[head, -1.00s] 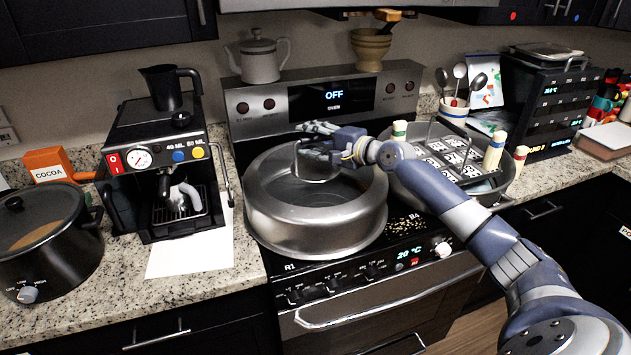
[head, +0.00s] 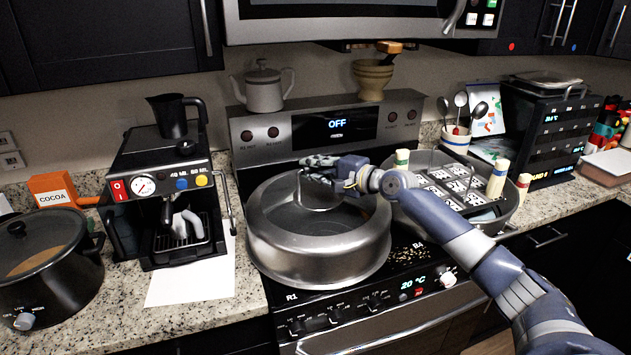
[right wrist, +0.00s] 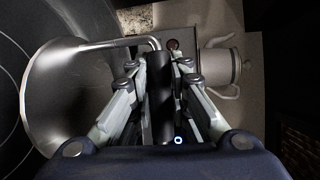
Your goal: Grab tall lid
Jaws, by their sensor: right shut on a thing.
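The tall lid (head: 315,252) is a wide, domed, shiny metal cover on the left part of the stove top. A wire handle stands up from its top. My right gripper (head: 320,164) is at the top of this handle, its arm reaching in from the right. In the right wrist view, my right gripper (right wrist: 158,72) is shut around the dark grip of the handle (right wrist: 160,98), with the lid's metal (right wrist: 68,88) to the left. I cannot see a gap under the lid. My left gripper is not in view.
A wide pot with a rack of marked tiles (head: 445,185) stands close to the lid's right. A coffee machine (head: 165,185) is at its left. A white teapot (head: 263,92) and a mortar (head: 372,80) stand on the stove's back panel. The microwave (head: 350,22) hangs above.

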